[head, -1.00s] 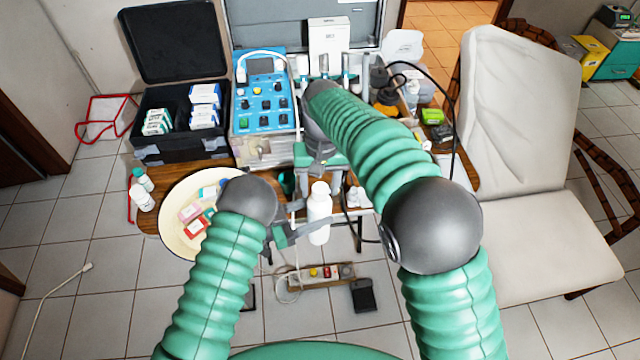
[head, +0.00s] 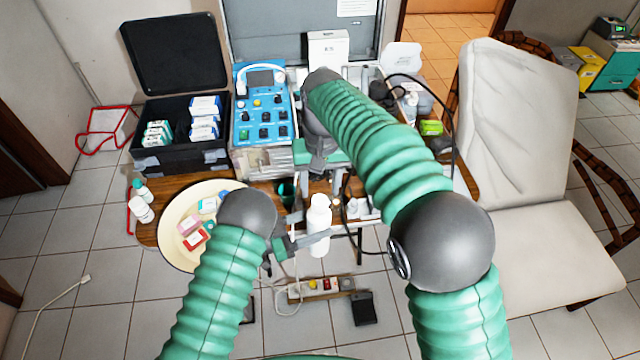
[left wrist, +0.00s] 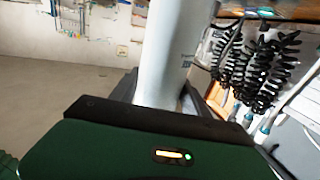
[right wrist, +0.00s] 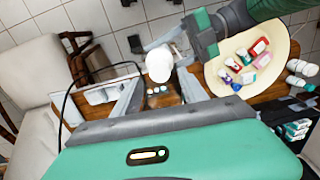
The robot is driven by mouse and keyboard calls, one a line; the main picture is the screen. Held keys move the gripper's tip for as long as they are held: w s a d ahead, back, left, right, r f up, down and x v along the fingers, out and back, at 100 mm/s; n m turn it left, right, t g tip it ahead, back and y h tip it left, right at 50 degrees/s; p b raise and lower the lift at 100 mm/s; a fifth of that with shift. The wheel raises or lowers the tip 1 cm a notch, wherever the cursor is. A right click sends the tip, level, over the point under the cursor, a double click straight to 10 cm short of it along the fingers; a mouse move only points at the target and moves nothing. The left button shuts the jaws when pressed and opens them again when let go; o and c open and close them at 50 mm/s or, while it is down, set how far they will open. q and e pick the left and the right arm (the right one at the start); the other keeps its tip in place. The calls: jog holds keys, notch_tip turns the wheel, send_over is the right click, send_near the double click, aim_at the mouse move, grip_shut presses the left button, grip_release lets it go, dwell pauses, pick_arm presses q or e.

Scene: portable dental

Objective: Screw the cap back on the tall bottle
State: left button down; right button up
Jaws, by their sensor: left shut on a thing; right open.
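A tall white bottle (head: 318,228) stands upright in my left gripper (head: 312,238), which is shut around its body. In the left wrist view the bottle (left wrist: 166,55) rises between the two fingers. My right gripper (head: 319,182) is open, with its fingers pointing down behind and above the bottle top. In the right wrist view the bottle's round white top (right wrist: 158,64) lies beyond the open fingers, with nothing between them. I cannot tell whether a cap is on the bottle, and I cannot pick out a loose cap.
A cream plate (head: 172,240) with small boxes and bottles is at the left of the wooden table. An open black case (head: 180,150) and a blue device (head: 262,105) stand behind. Small white items (head: 362,209) and a black cable lie to the right. A pale chair (head: 530,220) stands right.

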aim_at(319, 199)
jog(key=n, duration=0.6)
jog(key=shift+r+n, duration=0.25)
jog(key=shift+n, duration=0.05)
jog(key=n, duration=0.6)
jog(key=shift+r, duration=0.3)
jog(key=n, duration=0.6)
jog(key=shift+r+n, duration=0.3)
jog(key=shift+r, duration=0.05)
jog(key=n, duration=0.5)
jog(key=shift+w+r, duration=0.1)
jog(key=shift+r, duration=0.2)
jog(key=n, duration=0.3)
jog(key=shift+r, duration=0.15)
notch_tip(319, 199, down, 8)
jog(key=shift+a+f, duration=0.1)
